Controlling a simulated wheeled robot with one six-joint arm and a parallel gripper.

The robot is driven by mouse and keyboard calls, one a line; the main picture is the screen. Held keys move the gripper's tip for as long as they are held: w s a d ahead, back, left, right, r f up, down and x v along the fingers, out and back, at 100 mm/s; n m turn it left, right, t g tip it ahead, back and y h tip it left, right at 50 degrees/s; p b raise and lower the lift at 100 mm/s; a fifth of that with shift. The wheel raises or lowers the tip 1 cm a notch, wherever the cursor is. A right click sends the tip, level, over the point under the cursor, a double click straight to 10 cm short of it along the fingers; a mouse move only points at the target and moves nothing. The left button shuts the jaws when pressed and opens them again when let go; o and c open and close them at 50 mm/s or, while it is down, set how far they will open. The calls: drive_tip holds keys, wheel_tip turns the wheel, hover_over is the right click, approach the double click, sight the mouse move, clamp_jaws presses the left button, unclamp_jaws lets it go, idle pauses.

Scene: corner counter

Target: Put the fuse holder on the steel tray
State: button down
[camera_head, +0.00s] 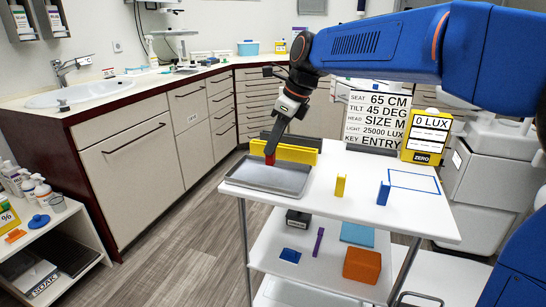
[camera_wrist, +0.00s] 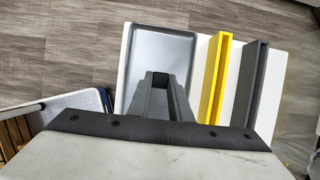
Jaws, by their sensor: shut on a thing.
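The steel tray (camera_head: 247,183) is a shallow grey tray at the left end of the white cart top; it looks empty. My gripper (camera_head: 271,151) points down over the tray's back edge, by the yellow rack. It is shut on a small red thing (camera_head: 270,160), which seems to be the fuse holder. The red thing appears above the tray, but whether it touches anything is unclear. In the wrist view the tray (camera_wrist: 160,55) lies beyond my gripper fingers (camera_wrist: 160,85); the held thing is hidden there.
A long yellow rack (camera_head: 298,154) and a dark grey one (camera_wrist: 247,85) stand beside the tray. A yellow block (camera_head: 340,185), a blue block (camera_head: 383,194) and a blue outlined rectangle (camera_head: 414,181) are to the right. A sign board (camera_head: 377,120) stands behind.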

sight(274, 154)
drive_tip(key=shift+f, duration=2.05)
drive_tip(key=shift+f, duration=0.15)
drive_tip(key=c, duration=1.6)
unclamp_jaws()
drive_tip(key=v, duration=1.2)
drive_tip(key=s+d+f+n+t+h, duration=0.1)
drive_tip(key=s+d+f+n, duration=0.35)
drive_tip(key=s+d, duration=0.25)
drive_tip(key=s+d+f+n+t+h, duration=0.1)
drive_tip(key=s+d+f+n, duration=0.2)
drive_tip(key=s+d+n, duration=0.4)
drive_tip(key=s+d+f+n, duration=0.3)
drive_tip(key=s+f, duration=0.2)
drive_tip(key=s+d+f+n+h, duration=0.1)
drive_tip(key=s+d+f+n, duration=0.3)
drive_tip(key=f, duration=0.1)
drive_tip(key=s+d+f+n+t+h, duration=0.1)
drive_tip(key=s+d+f+n, duration=0.2)
drive_tip(key=s+f, duration=0.2)
drive_tip(key=shift+s+d+n, duration=0.25)
drive_tip(key=shift+s, duration=0.15)
